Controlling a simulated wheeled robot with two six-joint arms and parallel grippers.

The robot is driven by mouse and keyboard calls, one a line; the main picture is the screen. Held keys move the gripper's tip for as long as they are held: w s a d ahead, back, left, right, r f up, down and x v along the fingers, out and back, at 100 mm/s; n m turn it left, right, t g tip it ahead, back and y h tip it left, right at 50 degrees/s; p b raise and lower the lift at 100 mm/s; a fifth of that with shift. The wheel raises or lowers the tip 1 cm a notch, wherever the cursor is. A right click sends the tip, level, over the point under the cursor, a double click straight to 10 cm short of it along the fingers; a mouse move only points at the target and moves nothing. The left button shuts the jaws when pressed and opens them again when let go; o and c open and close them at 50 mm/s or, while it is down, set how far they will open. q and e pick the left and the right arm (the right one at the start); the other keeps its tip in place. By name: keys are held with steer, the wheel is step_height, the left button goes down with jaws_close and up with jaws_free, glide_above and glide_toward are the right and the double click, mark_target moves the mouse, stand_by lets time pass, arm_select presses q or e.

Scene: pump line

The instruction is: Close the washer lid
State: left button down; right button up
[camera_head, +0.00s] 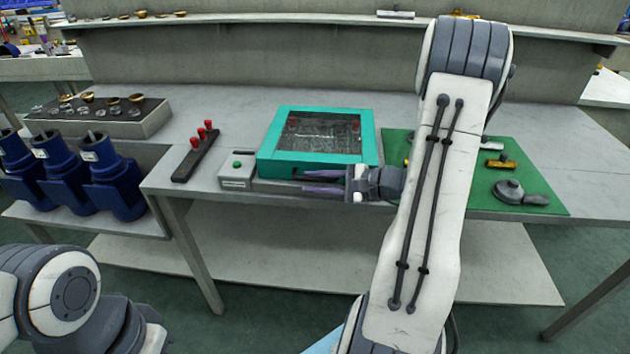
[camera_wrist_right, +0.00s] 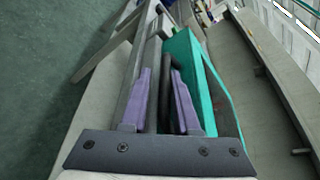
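The washer is a low box with a teal-framed lid (camera_head: 318,114) and a clear window, on the bench in the middle of the head view. The lid looks down over the box; I cannot tell if a small gap is left. My right gripper (camera_head: 323,182) is at the washer's front edge, its purple fingers pointing left and apart. In the right wrist view the fingers (camera_wrist_right: 160,100) stand either side of a dark bar (camera_wrist_right: 167,75), with gaps visible, and the teal frame (camera_wrist_right: 198,75) is just right of them. My left gripper is out of view.
A control box with a green button (camera_head: 237,164) stands left of the washer, beside a dark rack with red knobs (camera_head: 196,150). A green mat (camera_head: 540,198) with tools lies right, partly behind my right arm. Blue pumps (camera_head: 110,180) stand at far left.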

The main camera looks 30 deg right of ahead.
steer(key=v, duration=1)
steer(key=shift+s, duration=0.2)
steer(key=shift+r, duration=0.1)
